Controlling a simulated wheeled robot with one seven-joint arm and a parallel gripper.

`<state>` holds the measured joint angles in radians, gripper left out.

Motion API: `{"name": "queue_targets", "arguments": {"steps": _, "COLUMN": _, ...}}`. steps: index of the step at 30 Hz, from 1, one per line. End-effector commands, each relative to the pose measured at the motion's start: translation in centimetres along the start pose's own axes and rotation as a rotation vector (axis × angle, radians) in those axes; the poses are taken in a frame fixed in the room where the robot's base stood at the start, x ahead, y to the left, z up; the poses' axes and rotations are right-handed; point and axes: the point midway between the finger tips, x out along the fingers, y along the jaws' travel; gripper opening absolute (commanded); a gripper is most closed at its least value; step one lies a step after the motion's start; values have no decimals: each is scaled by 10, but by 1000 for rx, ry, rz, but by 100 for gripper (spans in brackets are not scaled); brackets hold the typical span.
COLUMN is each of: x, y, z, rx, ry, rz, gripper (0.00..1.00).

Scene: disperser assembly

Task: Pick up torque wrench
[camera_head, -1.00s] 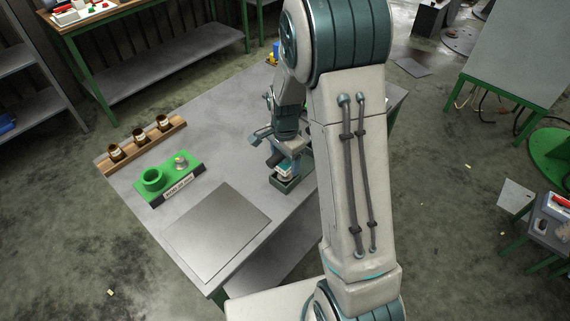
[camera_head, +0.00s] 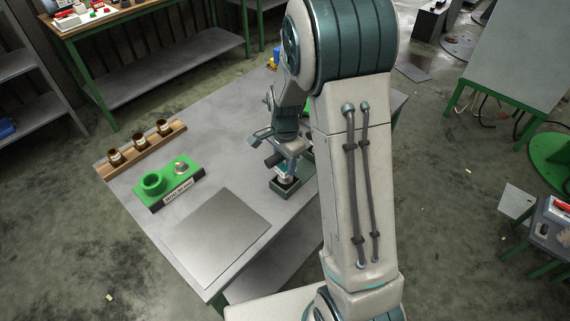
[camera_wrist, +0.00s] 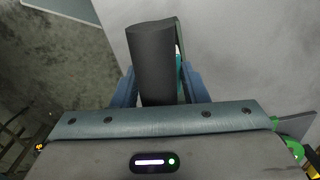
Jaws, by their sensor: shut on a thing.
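The torque wrench's dark cylindrical handle (camera_wrist: 154,62) stands out between the fingers of my gripper (camera_wrist: 156,88) in the wrist view. My gripper is shut on it. In the head view my gripper (camera_head: 282,160) is above a green-grey holder (camera_head: 294,188) on the grey table. A dark end of the wrench (camera_head: 273,160) shows beside the fingers, and a pale part shows just below them at the holder. My arm hides part of this area, so I cannot tell whether the wrench is clear of the holder.
A green block (camera_head: 172,187) with a ring and a small metal part sits left on the table. A wooden rack (camera_head: 142,147) with three dark cups is at the table's left edge. A flat metal plate (camera_head: 215,236) lies at the front. Table space behind the block is clear.

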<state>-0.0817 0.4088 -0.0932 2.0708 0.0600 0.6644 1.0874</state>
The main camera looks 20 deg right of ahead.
Motion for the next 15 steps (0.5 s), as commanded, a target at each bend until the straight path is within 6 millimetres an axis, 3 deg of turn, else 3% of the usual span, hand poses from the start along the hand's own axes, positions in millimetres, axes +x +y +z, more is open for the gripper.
{"name": "queue_targets", "arguments": {"steps": 6, "x": -30, "y": -2, "z": 0, "rx": 0, "ry": 3, "rz": -8, "gripper": 3}}
{"name": "queue_targets", "arguments": {"steps": 15, "x": -63, "y": 23, "z": -56, "rx": 5, "ry": 3, "rz": -5, "gripper": 3}}
